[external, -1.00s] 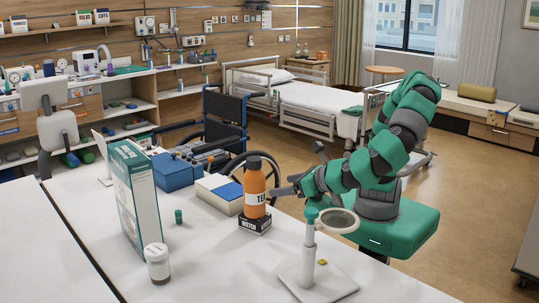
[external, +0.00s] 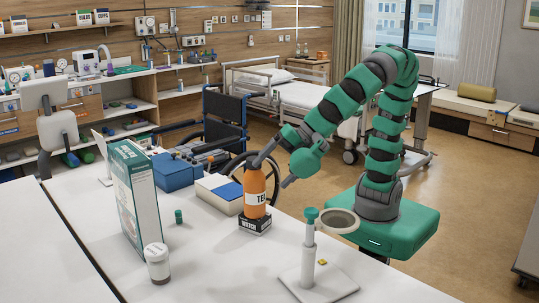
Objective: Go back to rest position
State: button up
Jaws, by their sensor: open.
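My gripper (external: 272,168) is open, with its two dark fingers apart and pointing down and to the left. It is just right of the upper part of an orange bottle (external: 254,190). One finger overlaps the bottle's top in the picture; I cannot tell whether they touch. The bottle stands upright on a small dark block with white lettering (external: 254,223) on the white table (external: 215,265). My green and grey arm is raised and arches high above its green base.
A stand with a ring (external: 311,255) is on the table near my base. A tall box (external: 136,200), a white cup (external: 157,262), a small green cap (external: 178,216), a blue box (external: 172,173) and a cream-and-blue box (external: 218,193) are left of the bottle. A wheelchair (external: 225,130) stands behind.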

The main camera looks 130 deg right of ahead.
jog(key=s+a+r+m+t+y, duration=0.1)
jog(key=r+m+t, duration=0.2)
jog(key=r, duration=0.8)
jog(key=s+a+r+m+t+y, duration=0.1)
jog(key=r+m, duration=0.3)
jog(key=r, duration=0.7)
jog(key=s+a+r+m+t+y+p, duration=0.1)
jog(key=s+r+m+t+y, duration=0.1)
jog(key=r, duration=0.9)
jog(key=m+t+y, duration=0.1)
jog(key=m+t, duration=0.1)
jog(key=shift+s+t, duration=0.3)
jog(key=shift+a, duration=0.1)
